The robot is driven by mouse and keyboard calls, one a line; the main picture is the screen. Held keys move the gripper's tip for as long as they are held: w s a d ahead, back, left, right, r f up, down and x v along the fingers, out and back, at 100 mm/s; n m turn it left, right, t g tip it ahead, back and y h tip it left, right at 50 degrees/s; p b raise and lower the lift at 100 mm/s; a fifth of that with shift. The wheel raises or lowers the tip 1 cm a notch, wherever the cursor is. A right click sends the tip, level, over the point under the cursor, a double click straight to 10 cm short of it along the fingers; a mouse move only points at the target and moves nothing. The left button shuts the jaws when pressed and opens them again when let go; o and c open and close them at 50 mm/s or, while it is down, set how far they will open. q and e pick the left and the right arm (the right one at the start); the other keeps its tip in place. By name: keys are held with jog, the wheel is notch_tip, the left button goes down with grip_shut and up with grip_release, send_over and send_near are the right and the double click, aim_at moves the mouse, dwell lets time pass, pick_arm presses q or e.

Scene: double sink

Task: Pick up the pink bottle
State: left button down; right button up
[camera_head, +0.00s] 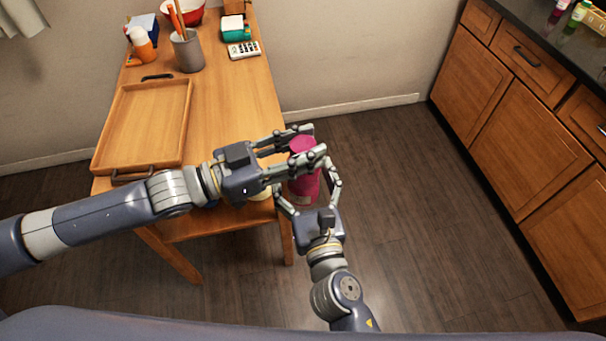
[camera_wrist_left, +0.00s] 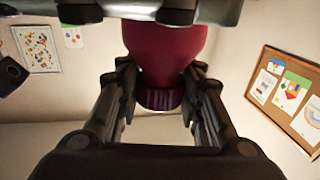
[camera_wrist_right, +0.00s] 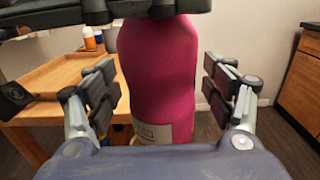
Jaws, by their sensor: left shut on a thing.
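The pink bottle (camera_head: 303,187) is held off the right edge of the wooden table, over the floor. My left gripper (camera_head: 311,141) is shut on its upper part. In the left wrist view, the bottle (camera_wrist_left: 165,45) sits between the fingers, with its ribbed end showing. My right gripper (camera_head: 304,176) is open, with its fingers on either side of the bottle's lower part. In the right wrist view, the bottle (camera_wrist_right: 158,75) stands upright with a pale label low down, and gaps show between it and both right fingers.
Wooden cabinets (camera_head: 530,140) stand at the right. The floor between is clear.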

jog(key=c, duration=0.9)
pick_arm(q)
jog(key=c, duration=1)
grip_release()
jog(key=shift+a, duration=0.1)
